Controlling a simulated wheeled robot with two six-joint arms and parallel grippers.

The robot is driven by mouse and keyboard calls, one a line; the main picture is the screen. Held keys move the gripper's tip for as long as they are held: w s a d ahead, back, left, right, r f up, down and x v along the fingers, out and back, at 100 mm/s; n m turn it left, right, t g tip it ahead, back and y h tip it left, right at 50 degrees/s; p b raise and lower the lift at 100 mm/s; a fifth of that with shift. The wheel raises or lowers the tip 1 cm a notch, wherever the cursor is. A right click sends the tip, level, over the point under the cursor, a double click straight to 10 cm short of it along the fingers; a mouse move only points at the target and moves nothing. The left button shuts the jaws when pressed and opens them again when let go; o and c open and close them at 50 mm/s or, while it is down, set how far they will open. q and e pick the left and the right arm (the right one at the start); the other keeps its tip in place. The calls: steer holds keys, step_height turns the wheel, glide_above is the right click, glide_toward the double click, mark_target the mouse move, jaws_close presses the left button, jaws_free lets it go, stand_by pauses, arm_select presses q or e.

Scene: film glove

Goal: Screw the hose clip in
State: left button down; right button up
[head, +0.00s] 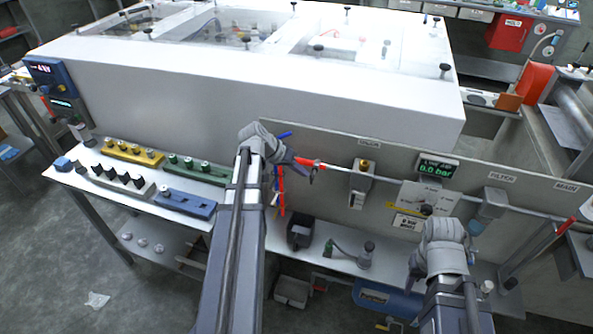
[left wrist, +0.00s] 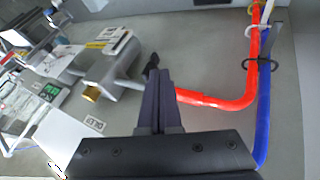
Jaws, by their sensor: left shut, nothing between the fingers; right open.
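A red hose (head: 309,163) runs sideways along the grey panel and meets a pale pipe (head: 335,168). In the left wrist view the red hose (left wrist: 222,102) bends down and ends beside my fingers. My left gripper (head: 314,170) is at this hose end, its fingers shut and empty. The shut fingers (left wrist: 160,78) also show in the left wrist view, with a small dark piece (left wrist: 152,61) just past their tips. I cannot tell whether that piece is the hose clip, or whether the fingers touch it. My right gripper (head: 413,272) is open, low in front of the panel.
A blue hose (left wrist: 264,105) hangs beside the red one, with a dark ring (left wrist: 260,64) around them. The panel carries a brass-topped valve (head: 362,175), a gauge display (head: 436,168) and a filter (head: 491,205). A dark bin (head: 300,232) and small fittings stand on the shelf below.

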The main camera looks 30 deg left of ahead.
stand_by(0.3)
arm_select(q)
steer(key=shift+d+r+y+p, duration=0.15)
steer(key=shift+y+p, duration=0.15)
steer(key=shift+p, duration=0.15)
steer(key=shift+d+r+g+y+p, duration=0.1)
steer(key=shift+d+g+y+p, duration=0.15)
steer(key=shift+y+p, duration=0.3)
